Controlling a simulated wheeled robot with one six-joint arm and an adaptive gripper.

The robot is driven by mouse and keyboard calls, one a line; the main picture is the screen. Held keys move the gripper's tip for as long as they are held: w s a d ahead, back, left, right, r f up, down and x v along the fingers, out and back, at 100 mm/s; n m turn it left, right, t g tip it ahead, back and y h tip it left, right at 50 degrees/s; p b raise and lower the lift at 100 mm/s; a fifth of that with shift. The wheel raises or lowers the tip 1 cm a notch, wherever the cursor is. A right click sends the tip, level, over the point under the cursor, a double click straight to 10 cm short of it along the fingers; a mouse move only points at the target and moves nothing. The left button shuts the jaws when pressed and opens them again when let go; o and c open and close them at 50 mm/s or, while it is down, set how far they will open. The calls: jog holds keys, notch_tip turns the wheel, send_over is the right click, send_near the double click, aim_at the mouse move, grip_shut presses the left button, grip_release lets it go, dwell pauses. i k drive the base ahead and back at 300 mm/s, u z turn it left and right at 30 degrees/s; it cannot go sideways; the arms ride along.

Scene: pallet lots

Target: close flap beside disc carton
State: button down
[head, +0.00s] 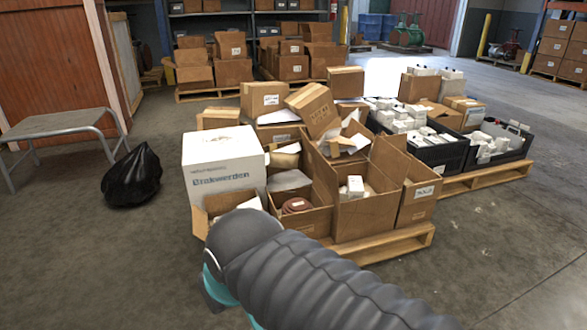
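The disc carton (307,222) is an open brown box near the front of the pallet, with round reddish-brown discs (296,205) inside. A raised brown flap (324,177) stands on its right side, between it and an open carton (362,217) holding small white boxes. To its left, another open carton (231,202) has a flap (200,222) sticking out at its left; my arm hides much of its front. I cannot tell which flap the task means. My arm crosses the lower middle in front of the cartons. My gripper's fingers do not show.
A white box (223,163) stands behind the left carton. A tilted closed carton (313,109) rests on the pile. Black crates (440,153) of white boxes stand right. A black bag (132,177) and grey table (58,125) are left. Floor at lower right is clear.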

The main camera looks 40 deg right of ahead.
aim_at(328, 174)
jog(key=u, duration=0.55)
jog(key=k, duration=0.15)
jog(key=z, duration=1.75)
jog(key=i, duration=1.15)
jog(key=z, duration=0.15)
